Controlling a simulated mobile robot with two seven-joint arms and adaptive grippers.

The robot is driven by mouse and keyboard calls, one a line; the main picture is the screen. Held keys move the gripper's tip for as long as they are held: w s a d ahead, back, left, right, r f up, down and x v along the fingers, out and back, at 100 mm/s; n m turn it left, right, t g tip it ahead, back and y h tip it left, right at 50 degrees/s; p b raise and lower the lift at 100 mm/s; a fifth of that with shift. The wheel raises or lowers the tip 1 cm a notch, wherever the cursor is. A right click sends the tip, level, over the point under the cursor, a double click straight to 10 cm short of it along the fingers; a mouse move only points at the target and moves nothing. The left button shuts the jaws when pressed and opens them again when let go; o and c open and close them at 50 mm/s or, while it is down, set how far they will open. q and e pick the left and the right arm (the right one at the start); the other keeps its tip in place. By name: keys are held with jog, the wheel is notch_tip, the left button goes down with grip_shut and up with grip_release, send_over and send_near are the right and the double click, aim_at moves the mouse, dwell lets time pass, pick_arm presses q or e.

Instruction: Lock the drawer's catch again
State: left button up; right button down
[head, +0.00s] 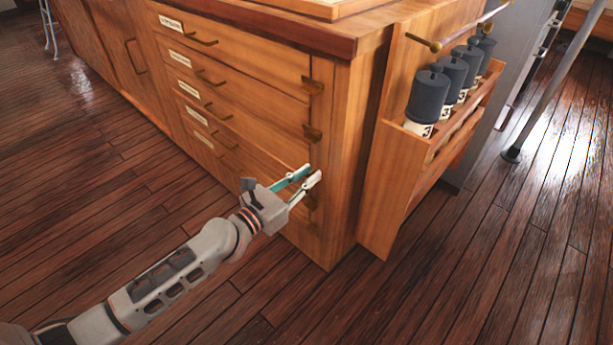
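The wooden chest (338,160) has several stacked drawers with labels and dark pulls. Small brass catches sit on its right front post, an upper one (313,85) and a second one (312,132) in plain view. My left gripper (312,173) is at the post, lower down, with its teal and pale fingers apart. The fingertips are close to or touching a lower catch, which they largely hide. Whether that catch is turned across its drawer (262,166) I cannot tell. The drawers look shut or nearly shut. My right gripper is not in view.
A wooden rack (395,190) with several dark-capped cylinders (427,97) is fixed to the chest's right side, below a brass rail (470,28). A metal pole (545,85) stands further right. The plank floor (95,205) in front is clear.

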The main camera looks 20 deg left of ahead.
pick_arm(q)
grip_shut()
